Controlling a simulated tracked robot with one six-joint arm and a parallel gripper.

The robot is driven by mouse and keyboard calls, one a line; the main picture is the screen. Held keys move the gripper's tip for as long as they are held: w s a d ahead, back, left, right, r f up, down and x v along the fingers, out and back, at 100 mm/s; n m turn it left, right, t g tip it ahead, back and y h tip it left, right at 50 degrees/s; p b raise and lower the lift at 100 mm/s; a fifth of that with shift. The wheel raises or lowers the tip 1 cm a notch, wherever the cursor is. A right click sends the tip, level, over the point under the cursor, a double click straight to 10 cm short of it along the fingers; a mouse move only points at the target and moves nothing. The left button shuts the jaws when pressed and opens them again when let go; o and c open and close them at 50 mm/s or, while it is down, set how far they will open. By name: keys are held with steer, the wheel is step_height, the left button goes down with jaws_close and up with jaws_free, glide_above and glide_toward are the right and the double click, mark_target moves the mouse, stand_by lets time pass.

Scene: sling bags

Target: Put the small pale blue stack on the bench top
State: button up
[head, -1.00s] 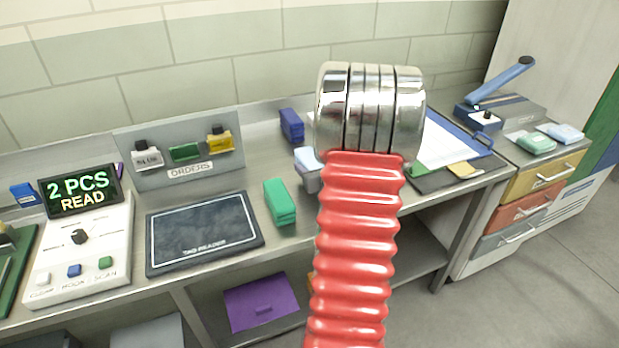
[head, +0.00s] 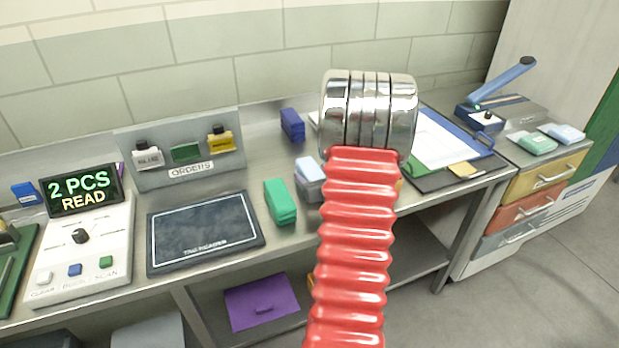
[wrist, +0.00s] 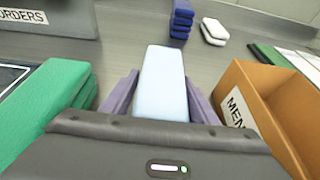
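The small pale blue stack (head: 309,169) is right of the green stack on the bench top (head: 355,206), partly hidden by my arm. In the wrist view the stack (wrist: 162,84) is between the two grey-purple fingers of my gripper (wrist: 162,98). The fingers lie against both its sides, so my gripper is shut on it. The stack is low over or on the bench; I cannot tell if its underside touches. In the head view the gripper is mostly hidden behind the red bellows and chrome wrist.
The green stack (head: 280,201) is close on the left, and an orange-brown box (wrist: 268,112) is close on the right. A dark blue stack (head: 292,125) and a white piece (wrist: 214,32) lie behind. The tag reader pad (head: 204,232) is farther left.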

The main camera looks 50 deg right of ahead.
steer(key=o, duration=0.3)
steer(key=shift+r, duration=0.1)
steer(key=v, duration=1.2)
stand_by(0.5)
stand_by(0.3)
